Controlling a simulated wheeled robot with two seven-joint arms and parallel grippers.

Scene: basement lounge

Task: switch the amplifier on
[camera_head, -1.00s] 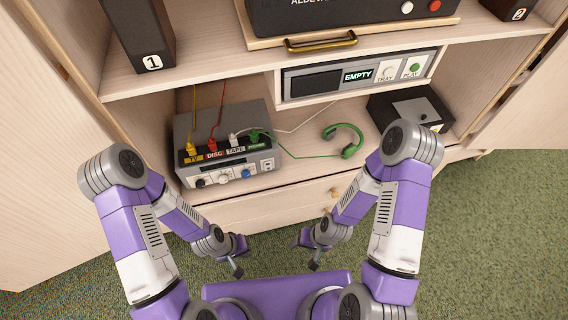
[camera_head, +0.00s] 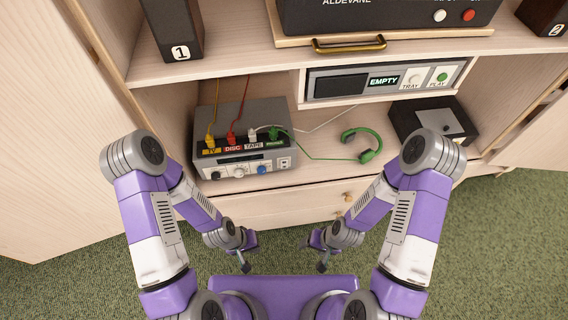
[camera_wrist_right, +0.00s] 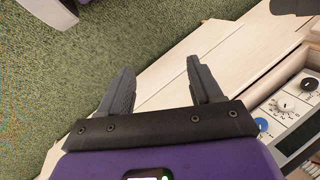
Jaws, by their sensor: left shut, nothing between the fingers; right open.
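The grey amplifier (camera_head: 242,113) stands on the cabinet's lower shelf, left of centre. Several coloured plugs sit along its top edge over labels for TV, DISC, TAPE and a green one. Its front has a dark knob, a white knob (camera_head: 239,173), a blue knob (camera_head: 262,169) and a small white switch plate (camera_head: 285,162) at the right end. My left gripper (camera_head: 244,264) is shut and empty, below and in front of the amplifier. My right gripper (camera_head: 322,265) is open and empty, apart from everything. In the right wrist view its fingers (camera_wrist_right: 160,72) are spread, with amplifier knobs (camera_wrist_right: 284,104) at the right edge.
Green headphones (camera_head: 368,155) and a black box (camera_head: 433,122) lie right of the amplifier. A player reading EMPTY (camera_head: 384,80) hangs above them. A black ALDEVANE unit (camera_head: 385,18) and speakers (camera_head: 176,30) stand on the upper shelf. Drawers (camera_head: 290,206) lie below. Green carpet (camera_head: 480,250) is clear.

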